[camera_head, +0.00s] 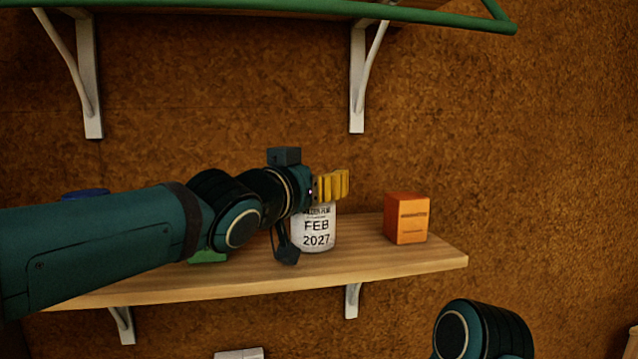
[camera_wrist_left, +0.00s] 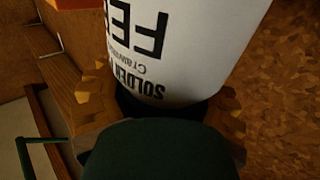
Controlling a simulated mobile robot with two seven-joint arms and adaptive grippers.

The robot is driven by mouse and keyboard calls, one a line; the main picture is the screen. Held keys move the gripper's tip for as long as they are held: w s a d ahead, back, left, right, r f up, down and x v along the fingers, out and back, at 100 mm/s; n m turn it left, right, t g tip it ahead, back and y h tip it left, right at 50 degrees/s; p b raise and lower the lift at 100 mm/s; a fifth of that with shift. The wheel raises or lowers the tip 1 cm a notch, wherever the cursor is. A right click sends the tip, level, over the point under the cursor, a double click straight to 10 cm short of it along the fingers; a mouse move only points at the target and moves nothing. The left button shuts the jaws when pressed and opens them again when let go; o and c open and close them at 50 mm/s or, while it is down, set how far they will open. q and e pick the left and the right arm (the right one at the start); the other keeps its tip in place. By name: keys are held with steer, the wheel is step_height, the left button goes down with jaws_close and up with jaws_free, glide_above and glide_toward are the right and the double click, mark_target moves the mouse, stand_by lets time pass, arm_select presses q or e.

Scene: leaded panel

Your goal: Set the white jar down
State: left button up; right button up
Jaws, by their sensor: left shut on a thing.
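The white jar (camera_head: 316,232), printed "FEB 2027", is upright over the wooden shelf, left of an orange box. My left gripper (camera_head: 330,187) reaches in from the left and is shut on the jar near its top. In the left wrist view the white jar (camera_wrist_left: 180,45) fills the upper middle, between the yellow fingers of my left gripper (camera_wrist_left: 165,102). The jar's base looks level with the shelf top, but I cannot tell if it touches. My right gripper is out of view.
The wooden shelf (camera_head: 385,262) has an orange box (camera_head: 407,218) near its right end. A green thing (camera_head: 207,257) and a blue-topped thing (camera_head: 86,194) are partly hidden by my left arm. A green-edged upper shelf (camera_head: 430,15) hangs above. Bare shelf shows between jar and box.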

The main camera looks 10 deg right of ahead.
arm_select(q)
steer(key=shift+f, duration=0.1)
steer(key=o, duration=0.8)
steer(key=shift+f, duration=0.15)
steer(key=o, duration=0.7)
